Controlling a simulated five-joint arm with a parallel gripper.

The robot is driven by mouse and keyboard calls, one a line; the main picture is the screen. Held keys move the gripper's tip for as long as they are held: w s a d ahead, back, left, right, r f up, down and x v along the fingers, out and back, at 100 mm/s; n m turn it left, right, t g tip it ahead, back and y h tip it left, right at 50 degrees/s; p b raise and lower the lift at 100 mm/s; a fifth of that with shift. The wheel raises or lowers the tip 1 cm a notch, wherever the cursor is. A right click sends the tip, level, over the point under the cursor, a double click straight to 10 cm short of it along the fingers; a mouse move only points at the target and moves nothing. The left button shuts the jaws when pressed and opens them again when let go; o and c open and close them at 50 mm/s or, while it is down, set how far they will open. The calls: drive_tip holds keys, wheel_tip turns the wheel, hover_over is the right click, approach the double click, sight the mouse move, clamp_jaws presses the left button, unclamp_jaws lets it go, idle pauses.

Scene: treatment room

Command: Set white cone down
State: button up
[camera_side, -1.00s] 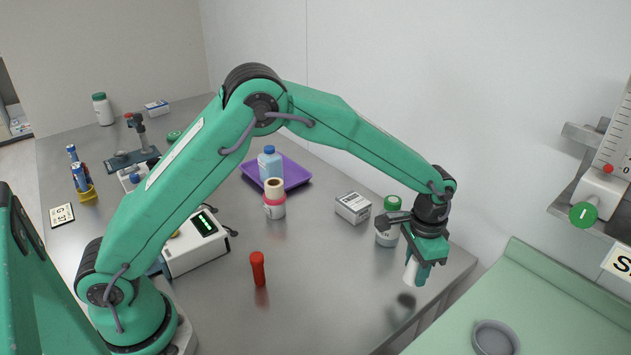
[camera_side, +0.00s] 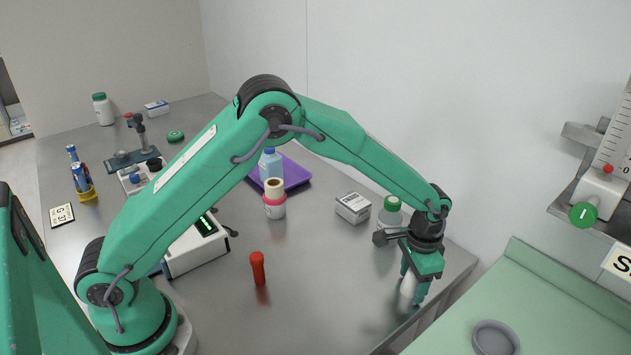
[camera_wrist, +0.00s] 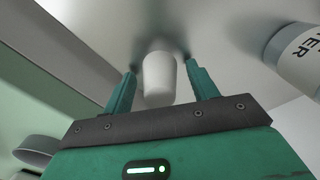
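The white cone (camera_side: 408,287) stands near the right edge of the steel table and appears to rest on it. My gripper (camera_side: 414,292) is over it, pointing down, with one finger on each side. In the wrist view the cone (camera_wrist: 159,77) sits between the two fingertips (camera_wrist: 160,68), with a gap on both sides, so the gripper is open around it. In the side view the fingers partly hide the cone.
A green-capped white bottle (camera_side: 390,214) stands just behind my gripper, its side also in the wrist view (camera_wrist: 296,52). A small white box (camera_side: 352,207) is left of it. A red cylinder (camera_side: 258,268) stands further left. The table's edge is close on the right.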

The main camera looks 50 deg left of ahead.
wheel_tip(320, 180, up, 12)
drive_tip(key=shift+r, duration=0.15)
idle(0.8)
drive_tip(key=shift+a+r, duration=0.1)
idle(0.4)
